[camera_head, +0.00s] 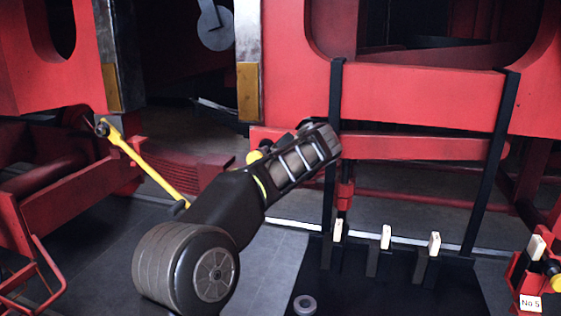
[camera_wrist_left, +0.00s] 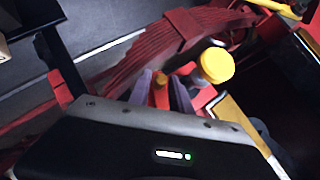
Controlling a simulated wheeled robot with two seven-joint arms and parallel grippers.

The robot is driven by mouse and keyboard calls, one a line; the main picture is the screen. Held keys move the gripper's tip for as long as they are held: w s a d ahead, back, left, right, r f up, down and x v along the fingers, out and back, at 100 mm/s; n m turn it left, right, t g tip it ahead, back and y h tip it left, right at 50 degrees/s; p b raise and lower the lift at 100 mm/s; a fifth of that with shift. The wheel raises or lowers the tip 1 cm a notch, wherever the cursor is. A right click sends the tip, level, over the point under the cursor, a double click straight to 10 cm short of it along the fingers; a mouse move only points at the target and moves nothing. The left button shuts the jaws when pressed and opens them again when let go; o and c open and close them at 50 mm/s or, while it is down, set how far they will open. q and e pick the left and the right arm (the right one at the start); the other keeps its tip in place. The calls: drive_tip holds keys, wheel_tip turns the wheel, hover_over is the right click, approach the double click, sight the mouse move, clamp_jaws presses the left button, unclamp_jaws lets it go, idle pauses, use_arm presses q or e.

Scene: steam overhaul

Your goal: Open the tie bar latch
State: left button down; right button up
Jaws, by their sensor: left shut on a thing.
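My left gripper (camera_wrist_left: 161,92) shows in the wrist view with its two grey fingers closed around a small orange-red piece (camera_wrist_left: 161,78), which looks like the latch handle. A round yellow knob (camera_wrist_left: 216,65) sits just right of the fingers. In the head view my left forearm slants up to the right and hides the fingers and the gripped piece. Part of a yellow knob (camera_head: 254,156) shows at the forearm's upper edge. A long yellow bar (camera_head: 150,168) slants down from a dark pivot at left to behind my arm. My right gripper is in neither view.
Red frame beams (camera_head: 420,100) and metal posts with brass-coloured blocks (camera_head: 248,92) stand close behind my arm. A dark stand (camera_head: 390,285) with white-tagged slots and tall black uprights is at right. A grey ring (camera_head: 305,305) lies at its left edge. Grey floor is partly clear.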

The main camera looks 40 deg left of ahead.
use_arm(q)
drive_tip(key=shift+w+d+n+h, duration=0.15)
drive_tip(key=shift+d+n+h, duration=0.15)
drive_tip(key=shift+h, duration=0.3)
idle(0.3)
drive_tip(key=c, duration=1.4)
unclamp_jaws()
drive_tip(key=shift+w, duration=0.1)
drive_tip(key=shift+o, duration=0.2)
